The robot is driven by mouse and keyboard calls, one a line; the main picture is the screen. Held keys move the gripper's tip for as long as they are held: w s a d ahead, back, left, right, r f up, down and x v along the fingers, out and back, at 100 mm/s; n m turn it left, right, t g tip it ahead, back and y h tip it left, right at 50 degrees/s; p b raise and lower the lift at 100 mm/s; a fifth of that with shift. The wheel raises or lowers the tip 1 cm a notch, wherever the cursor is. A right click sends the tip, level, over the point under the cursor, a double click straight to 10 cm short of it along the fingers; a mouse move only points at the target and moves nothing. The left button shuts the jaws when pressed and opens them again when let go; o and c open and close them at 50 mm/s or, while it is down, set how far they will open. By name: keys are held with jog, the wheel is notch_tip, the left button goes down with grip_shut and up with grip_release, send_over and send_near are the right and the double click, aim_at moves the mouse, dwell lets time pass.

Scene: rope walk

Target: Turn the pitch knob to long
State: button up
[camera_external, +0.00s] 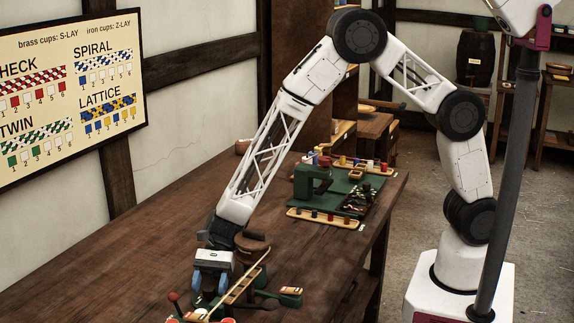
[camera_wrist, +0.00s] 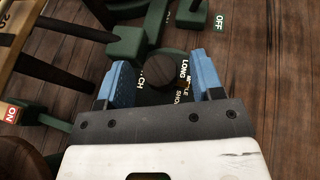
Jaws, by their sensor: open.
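The pitch knob (camera_wrist: 160,68) is a dark round knob on a green base, seen in the wrist view between the two blue fingers. Lettering around it reads "LONG" at its right, with partly hidden words below and "CH" at its left. My gripper (camera_wrist: 162,82) is open, one finger on each side of the knob. I cannot tell whether the fingers touch it. In the external view my gripper (camera_external: 211,285) is low over the table's near end, beside the green machine. The knob is hidden there. No pointer on the knob can be made out.
A green block with an "OFF" label (camera_wrist: 219,22) lies above the knob, and an "ON" label (camera_wrist: 12,113) is at the left. A wooden rail with numbers (camera_external: 243,285) runs beside my gripper. A green machine with bobbin trays (camera_external: 325,217) stands farther along the table (camera_external: 150,245).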

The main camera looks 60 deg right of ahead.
jog(key=shift+a, duration=0.15)
jog(key=c, duration=0.9)
jog(key=shift+n+g, duration=0.3)
jog(key=n+g+h, duration=0.1)
jog(key=n+g, duration=0.1)
jog(key=n+g+h, duration=0.1)
jog(key=n+g, duration=0.1)
jog(key=shift+w+a+h, duration=0.1)
jog(key=shift+w+h, duration=0.1)
jog(key=shift+h, duration=0.1)
jog(key=n+g+h, duration=0.3)
jog(key=n, duration=0.1)
jog(key=shift+w+a+h, duration=0.1)
jog(key=shift+h, duration=0.5)
jog(key=o, duration=0.9)
